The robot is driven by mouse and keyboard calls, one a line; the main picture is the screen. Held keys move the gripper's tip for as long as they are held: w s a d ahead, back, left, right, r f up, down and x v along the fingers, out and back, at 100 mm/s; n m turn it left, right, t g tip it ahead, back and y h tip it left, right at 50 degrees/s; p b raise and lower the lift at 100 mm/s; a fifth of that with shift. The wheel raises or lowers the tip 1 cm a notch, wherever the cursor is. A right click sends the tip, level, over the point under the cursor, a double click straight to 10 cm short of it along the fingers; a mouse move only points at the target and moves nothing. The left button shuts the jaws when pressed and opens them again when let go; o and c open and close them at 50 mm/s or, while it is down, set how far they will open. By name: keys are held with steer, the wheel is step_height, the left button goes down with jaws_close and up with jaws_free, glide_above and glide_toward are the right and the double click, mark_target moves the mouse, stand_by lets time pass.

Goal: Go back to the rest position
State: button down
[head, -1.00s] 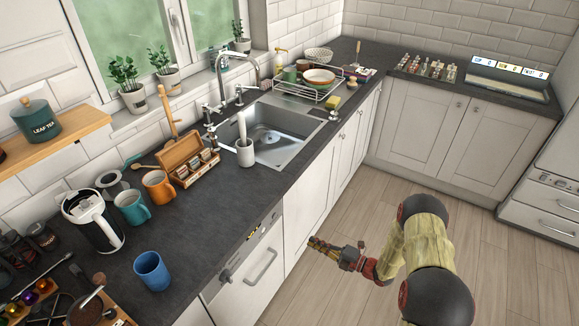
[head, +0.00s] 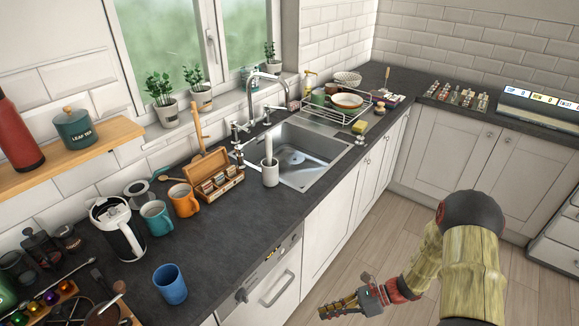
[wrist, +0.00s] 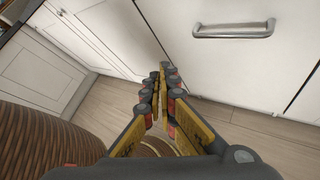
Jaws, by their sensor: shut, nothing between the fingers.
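My gripper (head: 342,306) hangs low in front of the white cabinets, beside the worktop and over the wooden floor. In the wrist view my gripper (wrist: 160,80) has its fingers together with nothing between them. It touches no object. My arm bends down to it from the right side of the head view.
The slate worktop (head: 245,235) runs along the left, with a blue cup (head: 170,284), a kettle (head: 117,228), mugs, an open tea box (head: 214,175) and a sink (head: 300,160). A drawer handle (wrist: 234,30) shows near my gripper. The floor (head: 345,250) is clear.

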steer(key=s+d+r+n+h, duration=0.4)
steer(key=s+r+n+h, duration=0.1)
steer(key=r+n, duration=0.5)
steer(key=s+d+r+n+h, duration=0.4)
steer(key=s+r+n+h, duration=0.3)
steer(key=r, duration=0.5)
steer(key=s+r+n+t, duration=0.1)
steer(key=r+n+t, duration=0.1)
steer(key=r, duration=0.6)
steer(key=s+a+r+n+t, duration=0.1)
steer(key=s+r+n+t, duration=0.1)
steer(key=r, duration=0.7)
steer(key=n+t, duration=0.1)
steer(key=t, duration=0.1)
steer(key=shift+s+t+h, duration=0.3)
steer(key=shift+t+h, duration=0.1)
